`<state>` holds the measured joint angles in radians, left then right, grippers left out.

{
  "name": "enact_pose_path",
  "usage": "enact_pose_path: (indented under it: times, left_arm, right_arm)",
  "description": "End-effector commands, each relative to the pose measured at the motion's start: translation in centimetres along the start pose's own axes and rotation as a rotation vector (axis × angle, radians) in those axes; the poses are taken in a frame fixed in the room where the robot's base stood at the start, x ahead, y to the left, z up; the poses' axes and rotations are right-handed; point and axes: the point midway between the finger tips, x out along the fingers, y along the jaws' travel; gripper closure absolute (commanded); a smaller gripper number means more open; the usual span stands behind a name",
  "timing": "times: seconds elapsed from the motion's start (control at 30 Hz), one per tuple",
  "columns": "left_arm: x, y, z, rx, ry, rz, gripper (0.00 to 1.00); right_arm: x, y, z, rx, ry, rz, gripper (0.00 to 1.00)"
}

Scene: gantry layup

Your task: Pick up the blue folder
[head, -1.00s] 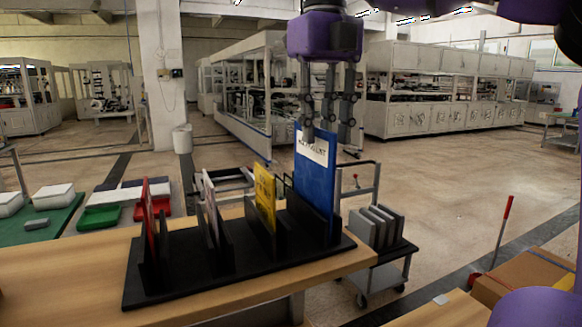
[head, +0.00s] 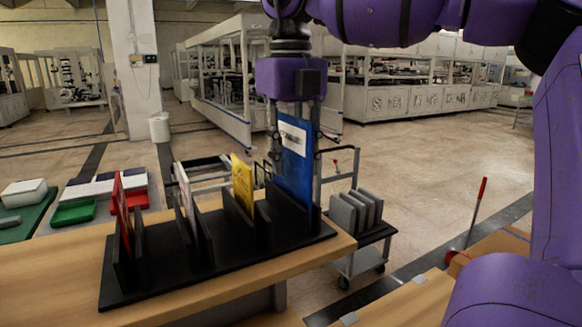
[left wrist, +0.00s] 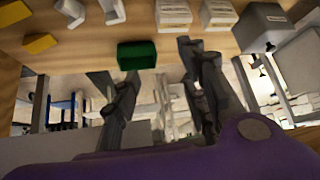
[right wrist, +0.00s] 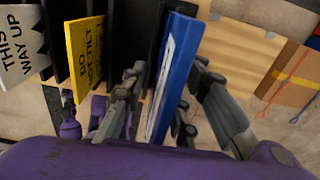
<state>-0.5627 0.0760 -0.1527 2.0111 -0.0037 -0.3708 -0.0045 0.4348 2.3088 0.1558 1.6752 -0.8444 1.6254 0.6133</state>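The blue folder (head: 294,172) stands upright in the right-end slot of a black rack (head: 215,262) on the wooden table, with a white label near its top. My right gripper (head: 300,158) points down over it, fingers reaching below its top edge. In the right wrist view the folder (right wrist: 176,80) stands between the two fingers (right wrist: 168,78), which are spread with a gap beside it. My left gripper (left wrist: 162,85) is open and empty in the left wrist view; it is not in the head view.
A yellow folder (head: 243,185), a white one (head: 187,200) and a red one (head: 122,212) stand in the rack to the left. A cart (head: 362,240) with grey panels stands behind the table's right end. A green bin (left wrist: 136,55) shows in the left wrist view.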

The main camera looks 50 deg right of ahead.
Motion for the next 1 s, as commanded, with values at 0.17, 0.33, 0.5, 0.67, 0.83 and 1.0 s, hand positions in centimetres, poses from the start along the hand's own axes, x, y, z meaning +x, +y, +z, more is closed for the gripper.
enact_pose_path:
  times: [0.17, 0.33, 0.5, 0.67, 0.83, 1.0]
  left_arm:
    - [0.0, 0.0, 0.1, 0.000, -0.001, 0.000, 0.60]
    - [0.1, 0.0, 0.0, 0.000, -0.001, 0.001, 0.60]
    - [0.1, 0.1, -0.1, 0.001, 0.001, 0.002, 0.60]
    - [0.1, 0.1, -0.1, 0.001, 0.001, 0.002, 0.60]
    - [0.2, 0.1, 0.1, 0.001, -0.001, 0.002, 0.60]
    - [0.4, 0.1, 0.6, 0.002, -0.009, 0.002, 0.60]
  right_arm:
    - [0.0, 0.0, 0.0, 0.000, 0.001, 0.000, 0.83]
    - [0.0, 0.0, 0.0, 0.000, 0.001, -0.001, 1.00]
    - [-0.1, 0.0, 0.0, 0.000, 0.000, 0.000, 1.00]
    - [-0.1, 0.0, 0.0, 0.000, 0.000, 0.000, 1.00]
    - [-0.5, 0.0, 0.0, 0.001, 0.000, -0.001, 1.00]
    - [-2.3, 0.0, 0.1, 0.001, -0.001, -0.003, 1.00]
